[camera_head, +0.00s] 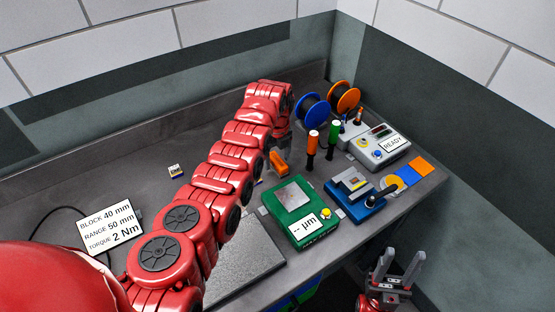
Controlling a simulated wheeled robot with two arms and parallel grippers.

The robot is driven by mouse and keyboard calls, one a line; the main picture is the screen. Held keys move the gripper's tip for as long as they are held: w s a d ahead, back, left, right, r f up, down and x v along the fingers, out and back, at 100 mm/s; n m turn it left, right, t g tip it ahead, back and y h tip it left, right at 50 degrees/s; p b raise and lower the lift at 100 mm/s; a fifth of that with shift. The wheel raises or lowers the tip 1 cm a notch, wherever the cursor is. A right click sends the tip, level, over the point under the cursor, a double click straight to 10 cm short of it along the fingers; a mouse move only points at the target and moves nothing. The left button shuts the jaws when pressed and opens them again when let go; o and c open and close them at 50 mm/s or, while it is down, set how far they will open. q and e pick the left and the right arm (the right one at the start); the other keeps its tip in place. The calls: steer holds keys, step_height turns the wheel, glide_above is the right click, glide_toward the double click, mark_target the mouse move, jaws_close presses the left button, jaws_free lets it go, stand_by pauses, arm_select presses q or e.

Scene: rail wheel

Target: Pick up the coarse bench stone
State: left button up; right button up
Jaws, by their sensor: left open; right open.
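I cannot tell for certain which thing is the coarse bench stone; no label for it is readable. A small orange block (278,163) lies on the bench beside my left arm, partly hidden by it. My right gripper (396,264) is open and empty, off the bench's front edge at bottom right.
A green gauge box (299,229), a blue fixture (354,199), a grey READY box (378,146), blue and orange spools (312,110) and upright-handled tools (313,144) crowd the right side. Bench is clear back left.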

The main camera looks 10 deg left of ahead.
arm_select(q)
steer(key=shift+w+f, duration=0.15)
steer(key=shift+f, duration=0.7)
jaws_close()
